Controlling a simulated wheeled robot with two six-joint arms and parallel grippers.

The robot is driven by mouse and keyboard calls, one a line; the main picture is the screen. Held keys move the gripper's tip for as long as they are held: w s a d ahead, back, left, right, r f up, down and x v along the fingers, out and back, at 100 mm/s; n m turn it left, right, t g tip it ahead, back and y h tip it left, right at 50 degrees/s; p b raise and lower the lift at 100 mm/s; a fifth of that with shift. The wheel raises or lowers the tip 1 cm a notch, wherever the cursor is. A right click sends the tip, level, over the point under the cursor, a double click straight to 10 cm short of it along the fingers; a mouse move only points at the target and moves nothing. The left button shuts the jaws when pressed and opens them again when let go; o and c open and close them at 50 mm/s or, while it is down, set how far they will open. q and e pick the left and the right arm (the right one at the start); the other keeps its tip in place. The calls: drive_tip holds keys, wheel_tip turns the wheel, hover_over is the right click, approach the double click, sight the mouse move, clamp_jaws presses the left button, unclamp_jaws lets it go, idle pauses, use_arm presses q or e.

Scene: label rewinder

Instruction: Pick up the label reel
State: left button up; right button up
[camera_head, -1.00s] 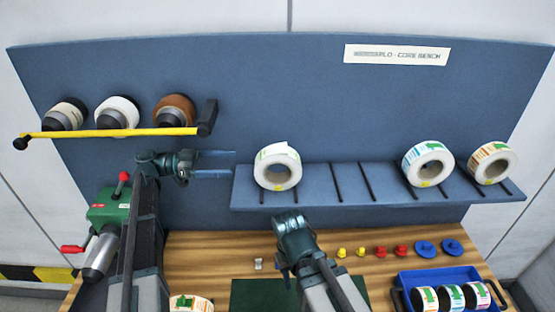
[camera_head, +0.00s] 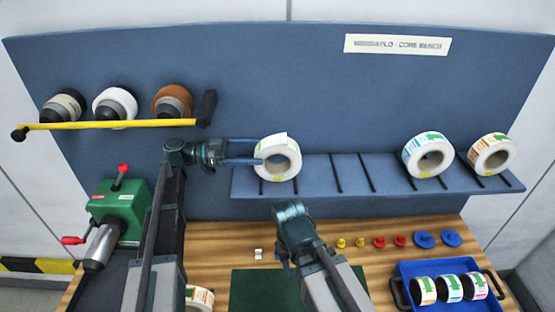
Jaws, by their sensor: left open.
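My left gripper (camera_head: 257,151) is open and points right. Its fingertips are at the reel's left edge in the picture; I cannot tell whether they touch it. Two more reels, one with blue and green labels (camera_head: 410,155) and one with orange labels (camera_head: 477,155), stand at the shelf's right. My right gripper (camera_head: 284,252) is low over the bench, its fingers mostly hidden.
A yellow bar (camera_head: 110,124) holds several rolls at the upper left. A green rewinder (camera_head: 118,210) with red handles stands below it. A blue crate (camera_head: 405,272) with several small reels is at the lower right. Small coloured parts lie along the bench. The shelf's middle is free.

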sight(271, 150)
use_arm(q)
drive_tip(key=shift+d, duration=0.1)
drive_tip(key=d, duration=0.5)
drive_tip(key=shift+w+r, duration=0.15)
drive_tip(key=shift+w, duration=0.1)
drive_tip(key=shift+c, duration=0.3)
clamp_jaws()
